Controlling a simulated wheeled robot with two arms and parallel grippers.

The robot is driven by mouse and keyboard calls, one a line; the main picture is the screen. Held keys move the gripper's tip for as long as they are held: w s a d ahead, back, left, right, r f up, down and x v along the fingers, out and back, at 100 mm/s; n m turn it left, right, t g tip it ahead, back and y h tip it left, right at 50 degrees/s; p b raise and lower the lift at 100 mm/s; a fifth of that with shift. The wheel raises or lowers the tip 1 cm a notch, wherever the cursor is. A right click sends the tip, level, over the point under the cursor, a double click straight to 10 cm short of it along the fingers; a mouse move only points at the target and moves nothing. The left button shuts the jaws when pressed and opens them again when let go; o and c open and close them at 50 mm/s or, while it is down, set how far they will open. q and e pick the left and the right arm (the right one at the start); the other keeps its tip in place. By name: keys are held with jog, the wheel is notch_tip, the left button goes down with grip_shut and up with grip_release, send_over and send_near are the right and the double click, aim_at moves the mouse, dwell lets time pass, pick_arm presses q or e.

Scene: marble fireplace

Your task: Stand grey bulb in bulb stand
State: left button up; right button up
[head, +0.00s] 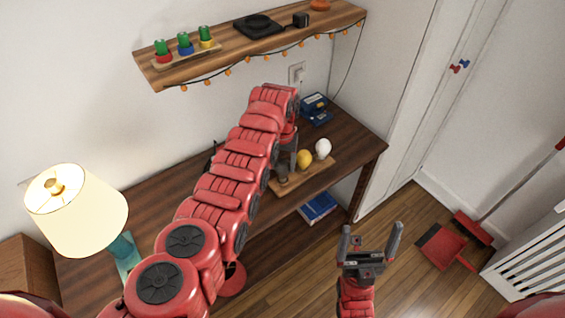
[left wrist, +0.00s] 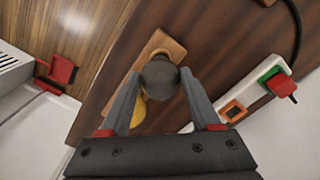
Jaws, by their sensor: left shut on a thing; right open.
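The grey bulb (head: 282,174) is at the near left end of the wooden bulb stand (head: 318,171) on the desk. My left gripper (head: 288,160) reaches down over it. In the left wrist view the fingers close on both sides of the round grey bulb (left wrist: 158,74), with the stand (left wrist: 165,43) below. I cannot tell whether the bulb's base sits in its hole. A yellow bulb (head: 304,158) and a white bulb (head: 323,149) stand in the same stand. My right gripper (head: 372,240) is open and empty, in front of the desk over the floor.
A lamp (head: 77,208) stands at the desk's left. A blue boxy object (head: 315,108) is behind the stand. A shelf (head: 245,45) with a string of lights hangs above. A power strip (left wrist: 255,97) shows in the left wrist view. A red dustpan (head: 445,247) lies on the floor.

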pick_arm(q)
jog(key=shift+f+b, duration=0.55)
jog(key=shift+f, duration=0.25)
jog(key=o, duration=1.4)
jog(key=shift+r, duration=0.1)
notch_tip(320, 180, up, 9)
jog(key=b, duration=0.2)
jog(key=shift+w+b, duration=0.1)
jog(key=shift+b, duration=0.3)
notch_tip(320, 180, up, 8)
jog(key=shift+r, duration=0.2)
